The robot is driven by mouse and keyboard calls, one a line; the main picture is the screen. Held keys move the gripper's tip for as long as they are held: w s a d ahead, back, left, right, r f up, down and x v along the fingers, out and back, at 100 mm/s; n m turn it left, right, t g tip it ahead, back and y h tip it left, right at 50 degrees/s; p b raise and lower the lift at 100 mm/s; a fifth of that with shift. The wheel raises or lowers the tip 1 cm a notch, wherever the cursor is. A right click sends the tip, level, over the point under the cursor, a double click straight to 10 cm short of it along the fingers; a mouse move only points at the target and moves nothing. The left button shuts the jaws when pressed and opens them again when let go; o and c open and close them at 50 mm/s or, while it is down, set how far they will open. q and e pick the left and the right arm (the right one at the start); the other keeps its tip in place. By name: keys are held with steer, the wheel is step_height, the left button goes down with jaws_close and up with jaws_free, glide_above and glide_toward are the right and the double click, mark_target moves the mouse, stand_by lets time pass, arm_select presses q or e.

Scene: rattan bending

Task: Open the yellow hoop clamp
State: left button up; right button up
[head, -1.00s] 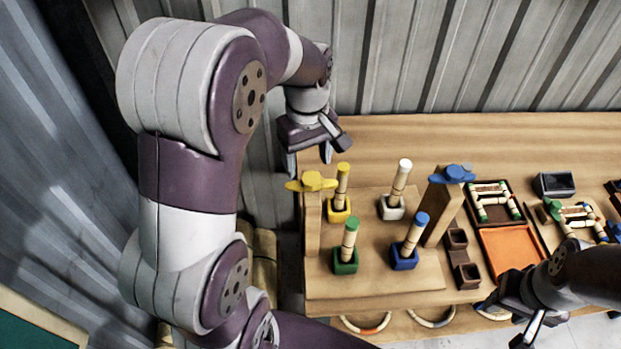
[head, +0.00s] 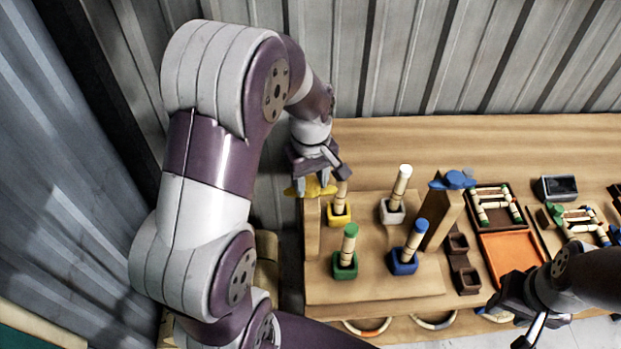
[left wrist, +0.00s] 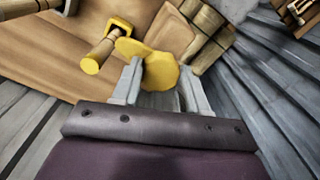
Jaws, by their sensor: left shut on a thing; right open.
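The yellow hoop clamp (head: 322,188) sits on top of a wooden post (head: 311,226) at the left end of the wooden fixture. My left gripper (head: 312,190) is over it from behind and hides part of it. In the left wrist view the yellow clamp (left wrist: 161,70) has its rounded knob between the two fingers of my left gripper (left wrist: 158,80), which are shut on it. Its other lobe sticks out beyond the fingers. My right gripper (head: 508,318) is at the lower right, open, away from the clamp.
Rods with yellow, white, green and blue ends stand in matching sockets, the yellow-ended rod (head: 341,202) close beside the clamp. A blue clamp (head: 453,180) tops the right post. Trays, including an orange one (head: 511,251), lie further right. A corrugated wall is behind.

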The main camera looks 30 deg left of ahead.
stand_by(0.3)
arm_select(q)
steer(key=n+p, duration=0.1)
steer(key=n, duration=0.3)
steer(key=n+p, duration=0.1)
steer(key=n, duration=0.8)
steer(key=shift+n+p, duration=0.35)
steer(key=shift+n, duration=2.05)
steer(key=shift+f, duration=0.1)
steer(key=o, duration=1.1)
steer(key=shift+c, duration=0.2)
steer(key=shift+a, duration=0.1)
